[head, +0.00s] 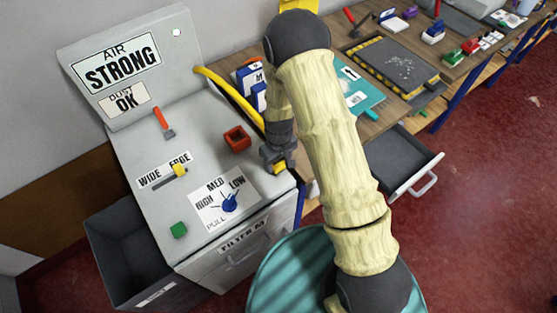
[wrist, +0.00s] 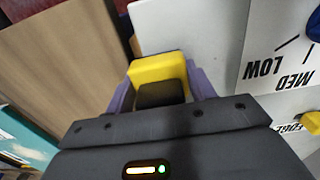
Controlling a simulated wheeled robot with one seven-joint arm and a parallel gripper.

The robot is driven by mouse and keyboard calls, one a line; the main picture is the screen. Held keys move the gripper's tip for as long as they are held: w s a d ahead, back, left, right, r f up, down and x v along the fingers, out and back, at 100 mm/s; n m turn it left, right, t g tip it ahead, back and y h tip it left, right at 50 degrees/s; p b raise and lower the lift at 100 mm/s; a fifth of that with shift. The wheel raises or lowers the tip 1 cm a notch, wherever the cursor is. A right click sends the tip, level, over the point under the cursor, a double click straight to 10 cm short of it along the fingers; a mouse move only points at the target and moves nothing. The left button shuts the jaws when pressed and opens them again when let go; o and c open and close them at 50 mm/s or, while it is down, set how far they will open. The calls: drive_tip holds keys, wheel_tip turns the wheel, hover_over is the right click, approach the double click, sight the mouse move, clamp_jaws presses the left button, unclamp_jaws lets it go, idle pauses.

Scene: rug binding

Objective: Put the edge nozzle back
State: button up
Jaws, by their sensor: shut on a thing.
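My gripper (head: 276,155) is over the right edge of the grey machine's top (head: 215,165). It is shut on a yellow piece, which I take for the edge nozzle (head: 279,168). In the wrist view this nozzle (wrist: 156,68) is a yellow block with a dark face, between the purple fingers of my gripper (wrist: 160,82). A small red open-topped box (head: 237,138) stands on the machine, left of my gripper. A yellow hose (head: 230,92) runs from the machine's back toward my wrist; its far end is hidden behind the arm.
An open grey drawer (head: 405,165) juts out at right. The workbench behind is crowded.

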drive_tip(key=shift+f, duration=0.2)
drive_tip(key=shift+f, duration=0.15)
drive_tip(key=o, duration=0.9)
wheel_tip(320, 180, up, 12)
drive_tip(key=b, duration=0.3)
drive_tip(key=shift+r, duration=0.2)
idle(0.3)
